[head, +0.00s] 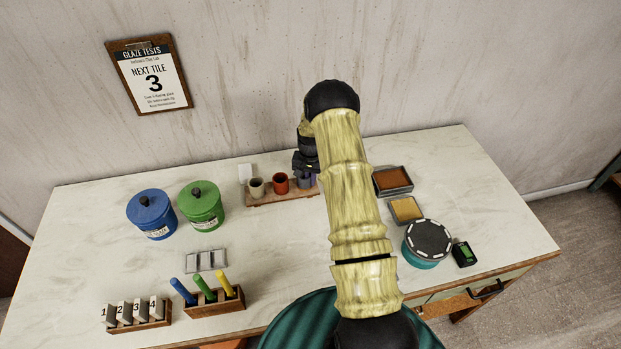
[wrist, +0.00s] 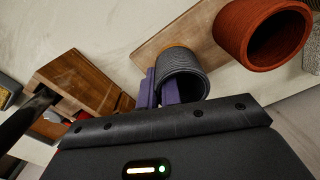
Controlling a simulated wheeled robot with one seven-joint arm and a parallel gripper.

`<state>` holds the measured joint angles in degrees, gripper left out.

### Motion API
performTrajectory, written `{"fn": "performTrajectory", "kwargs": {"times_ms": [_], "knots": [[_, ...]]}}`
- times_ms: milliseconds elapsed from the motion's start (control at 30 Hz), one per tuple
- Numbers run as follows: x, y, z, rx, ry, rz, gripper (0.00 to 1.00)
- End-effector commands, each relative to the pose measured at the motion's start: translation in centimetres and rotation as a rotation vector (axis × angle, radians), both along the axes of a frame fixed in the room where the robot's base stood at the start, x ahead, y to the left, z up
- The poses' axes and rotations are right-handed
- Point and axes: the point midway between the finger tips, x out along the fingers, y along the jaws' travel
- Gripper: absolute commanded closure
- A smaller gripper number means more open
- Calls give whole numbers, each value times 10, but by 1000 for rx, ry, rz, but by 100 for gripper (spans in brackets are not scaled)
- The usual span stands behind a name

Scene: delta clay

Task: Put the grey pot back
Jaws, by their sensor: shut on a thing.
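The grey pot (wrist: 188,58) is in my gripper (wrist: 163,90) in the wrist view. One purple finger is outside its wall and the other appears inside its mouth. In the head view the grey pot (head: 305,183) is partly hidden by my gripper (head: 308,176), at the right end of the wooden board (head: 268,200). The board also shows in the wrist view (wrist: 185,30), with an orange patch beside the pot. I cannot tell whether the pot's base touches the board.
Blue (head: 151,214) and green (head: 201,206) lidded canisters stand left. A brush holder (head: 216,303) and numbered tiles (head: 139,313) are at front left. A brown tray (head: 392,180), yellow tray (head: 406,210), round teal item (head: 424,258) and timer (head: 464,254) are right. The table's middle has clear room.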

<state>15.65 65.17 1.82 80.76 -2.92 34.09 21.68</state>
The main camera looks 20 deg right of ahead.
Motion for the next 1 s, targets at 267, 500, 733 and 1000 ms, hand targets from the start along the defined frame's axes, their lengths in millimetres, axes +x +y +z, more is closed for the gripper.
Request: {"fn": "performTrajectory", "kwargs": {"times_ms": [267, 500, 733, 1000], "knots": [[0, 0, -1, 0, 0, 0, 73], [0, 0, 2, 0, 0, 0, 73], [1, 0, 22, -1, -3, 1, 73], [1, 0, 70, -1, -4, 1, 73]]}}
